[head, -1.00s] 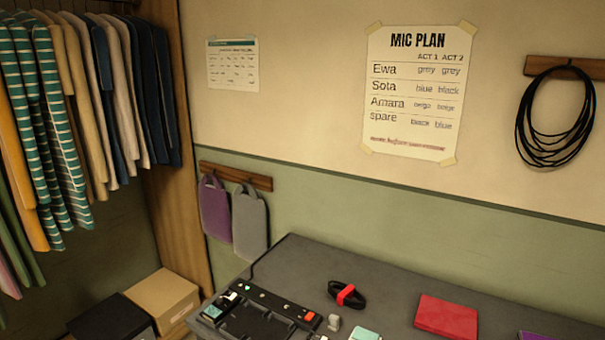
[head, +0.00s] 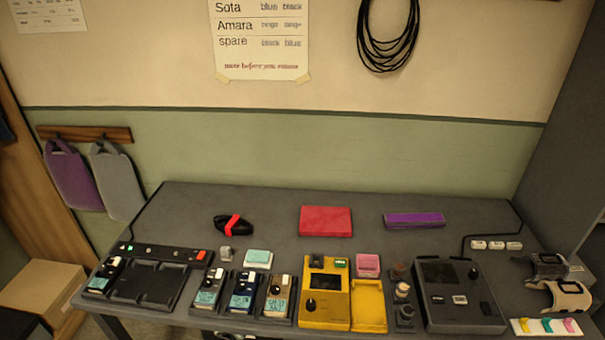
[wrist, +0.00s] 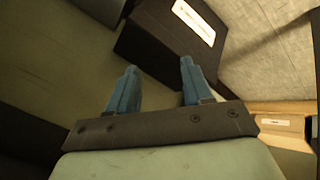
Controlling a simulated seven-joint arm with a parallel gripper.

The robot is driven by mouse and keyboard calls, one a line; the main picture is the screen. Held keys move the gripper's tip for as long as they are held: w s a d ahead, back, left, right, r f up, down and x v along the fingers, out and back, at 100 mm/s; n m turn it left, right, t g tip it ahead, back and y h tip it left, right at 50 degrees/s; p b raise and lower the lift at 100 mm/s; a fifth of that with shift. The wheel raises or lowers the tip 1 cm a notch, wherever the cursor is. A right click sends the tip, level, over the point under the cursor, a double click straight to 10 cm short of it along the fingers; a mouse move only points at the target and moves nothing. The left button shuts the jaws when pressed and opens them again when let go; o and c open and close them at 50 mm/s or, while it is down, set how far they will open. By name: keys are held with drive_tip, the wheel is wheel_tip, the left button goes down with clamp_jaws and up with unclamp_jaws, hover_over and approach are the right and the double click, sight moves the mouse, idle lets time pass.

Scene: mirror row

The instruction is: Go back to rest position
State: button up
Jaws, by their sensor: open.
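My gripper (wrist: 158,88) shows only in the wrist view. Its two blue fingers stand apart with nothing between them, so it is open and empty. A dark box with a white label (wrist: 194,20) lies beyond the fingertips, and they appear clear of it. My gripper and arm do not show in the head view. The grey table (head: 275,200) stands against the wall there, with audio gear along its front.
A charging dock (head: 150,283), several small packs, a yellow device (head: 323,295) and a dark console (head: 460,295) line the table front. A red case (head: 325,221) and a purple case (head: 414,220) lie behind. Cardboard boxes (head: 42,285) stand on the floor at left.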

drive_tip(key=s+d+f+m+g+h, duration=0.1)
drive_tip(key=s+d+f+m+g, duration=0.1)
drive_tip(key=d, duration=0.8)
drive_tip(key=s+d+f+m+g+h, duration=0.1)
drive_tip(key=s+d+m+g+h, duration=0.15)
drive_tip(key=d, duration=0.85)
drive_tip(key=s+d+f+m+g+h, duration=0.1)
drive_tip(key=s+d+f+m+g, duration=0.15)
drive_tip(key=d, duration=0.75)
drive_tip(key=s+d+m+g+y, duration=0.1)
drive_tip(key=s+d+g+y, duration=0.1)
drive_tip(key=s+d, duration=0.5)
drive_tip(key=s+d+m+g+y, duration=0.1)
drive_tip(key=s+d+g, duration=0.4)
drive_tip(key=s, duration=0.8)
drive_tip(key=shift+d+m+y, duration=0.4)
drive_tip(key=shift+d+y, duration=0.45)
drive_tip(key=shift+d, duration=0.2)
drive_tip(key=shift+f, duration=0.15)
